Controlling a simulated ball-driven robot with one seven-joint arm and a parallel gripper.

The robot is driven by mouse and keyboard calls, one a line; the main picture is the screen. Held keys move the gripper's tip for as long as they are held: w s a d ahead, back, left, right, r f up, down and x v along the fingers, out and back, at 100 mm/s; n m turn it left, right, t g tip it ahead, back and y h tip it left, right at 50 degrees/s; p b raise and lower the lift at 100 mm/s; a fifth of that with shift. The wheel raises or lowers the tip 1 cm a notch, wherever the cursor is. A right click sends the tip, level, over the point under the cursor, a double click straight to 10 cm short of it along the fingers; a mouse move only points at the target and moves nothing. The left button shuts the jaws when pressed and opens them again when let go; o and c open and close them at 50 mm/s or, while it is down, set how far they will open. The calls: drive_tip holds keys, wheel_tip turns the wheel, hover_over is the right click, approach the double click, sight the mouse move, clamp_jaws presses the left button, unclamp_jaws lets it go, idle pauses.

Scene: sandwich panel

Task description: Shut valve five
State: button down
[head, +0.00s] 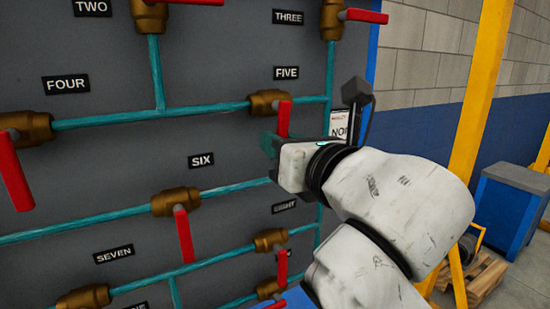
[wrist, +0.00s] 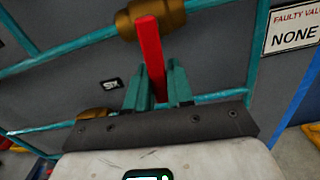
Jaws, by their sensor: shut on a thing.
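Valve five is a brass body (head: 268,102) on a teal pipe, under the FIVE label (head: 286,73). Its red handle (head: 284,115) points down, roughly across the near-level pipe. My gripper (head: 272,145) is at the lower part of this handle, with its teal fingers shut on it. In the wrist view the red handle (wrist: 151,45) runs from the brass body (wrist: 150,18) down between the fingers (wrist: 156,85). The handle's lower end is hidden by the gripper.
Valve six (head: 176,202) has a red handle (head: 184,235) hanging below left of my gripper. A sign (head: 341,122) is at the panel's right edge. A yellow post (head: 478,90) stands right.

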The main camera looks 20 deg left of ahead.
drive_tip(key=shift+w+d+f+n+b, duration=0.15)
drive_tip(key=shift+w+f+n+b, duration=0.1)
drive_tip(key=shift+n+b, duration=0.15)
idle(0.3)
drive_tip(key=c, duration=1.1)
unclamp_jaws()
drive_tip(key=shift+r, duration=0.2)
drive_tip(key=b+v, duration=0.1)
drive_tip(key=v, duration=1)
